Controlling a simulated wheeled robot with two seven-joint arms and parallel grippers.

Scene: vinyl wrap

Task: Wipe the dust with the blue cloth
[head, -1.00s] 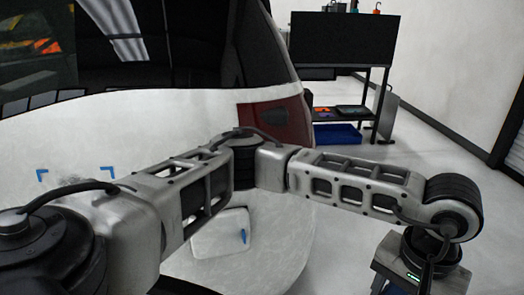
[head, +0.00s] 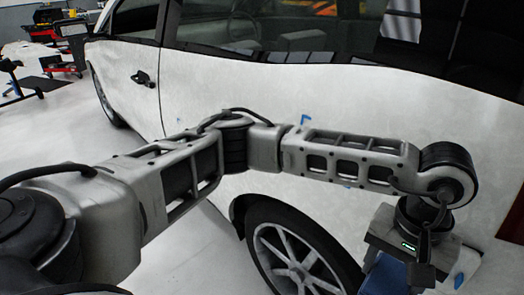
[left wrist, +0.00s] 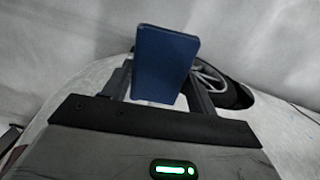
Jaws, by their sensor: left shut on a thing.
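My left gripper (left wrist: 160,92) is shut on the blue cloth (left wrist: 165,62), which stands up between its two fingers as a flat dark-blue block. In the head view the cloth (head: 386,276) shows below the wrist at the lower right, partly cut off by the frame's bottom edge. The white car panel (head: 250,95) has a mottled surface. A blue corner mark (head: 305,119) is on the panel above my arm. No distinct dust patch can be made out; my arm covers part of the panel. My right gripper is out of view.
The car's rear wheel (head: 300,250) is below my outstretched left arm. A red tool cart (head: 62,62) stands far left. The floor (head: 70,135) left of the car is clear.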

